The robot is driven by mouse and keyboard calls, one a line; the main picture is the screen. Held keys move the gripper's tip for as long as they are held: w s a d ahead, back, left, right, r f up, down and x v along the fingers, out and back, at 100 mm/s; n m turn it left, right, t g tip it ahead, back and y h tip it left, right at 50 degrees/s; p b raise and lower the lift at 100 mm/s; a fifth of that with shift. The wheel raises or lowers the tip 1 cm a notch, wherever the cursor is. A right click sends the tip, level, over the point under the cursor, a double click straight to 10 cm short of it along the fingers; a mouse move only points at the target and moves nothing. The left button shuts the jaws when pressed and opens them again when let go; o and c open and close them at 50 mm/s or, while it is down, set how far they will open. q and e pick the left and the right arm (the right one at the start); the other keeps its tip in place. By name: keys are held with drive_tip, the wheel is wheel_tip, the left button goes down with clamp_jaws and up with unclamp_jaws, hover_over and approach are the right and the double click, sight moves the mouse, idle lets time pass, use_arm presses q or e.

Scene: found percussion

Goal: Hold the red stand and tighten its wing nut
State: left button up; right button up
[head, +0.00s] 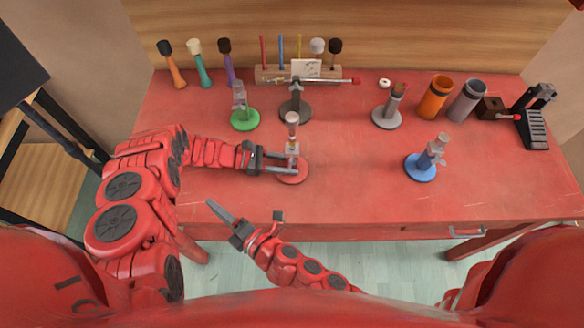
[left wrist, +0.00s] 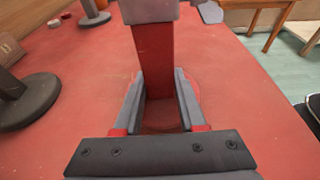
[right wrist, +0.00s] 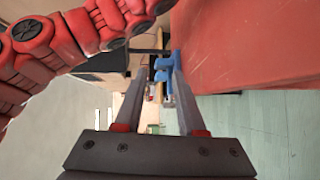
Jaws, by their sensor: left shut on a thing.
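The red stand (head: 292,178) stands upright near the front of the red table, left of centre, with a round base. Its red post (left wrist: 153,60) shows between the fingers in the left wrist view. My left gripper (head: 290,165) is shut on the post, low above the base. A grey collar (left wrist: 150,10) tops the post, with a grey lobe (left wrist: 210,12) at its right that may be the wing nut. My right gripper (head: 218,211) is off the table's front edge, left of and nearer than the stand. Its fingers are apart and empty in the right wrist view (right wrist: 152,85).
A green stand (head: 245,120) and a dark stand (head: 296,112) are behind the red one. A grey stand (head: 387,118) and a blue stand (head: 421,169) are to the right. Mallets (head: 202,65) and a wooden rack (head: 270,75) line the back. The table's front centre is clear.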

wheel_tip(320, 180, down, 3)
drive_tip(key=s+d+n+h, duration=0.1)
drive_tip(key=n+h, duration=0.1)
drive_tip(key=h, duration=0.1)
drive_tip(key=n+t+h, duration=0.1)
drive_tip(key=t+h, duration=0.6)
drive_tip(key=h, duration=0.3)
approach(292, 168)
drive_tip(key=w, duration=0.9)
drive_tip(key=shift+w+f, duration=0.2)
clamp_jaws()
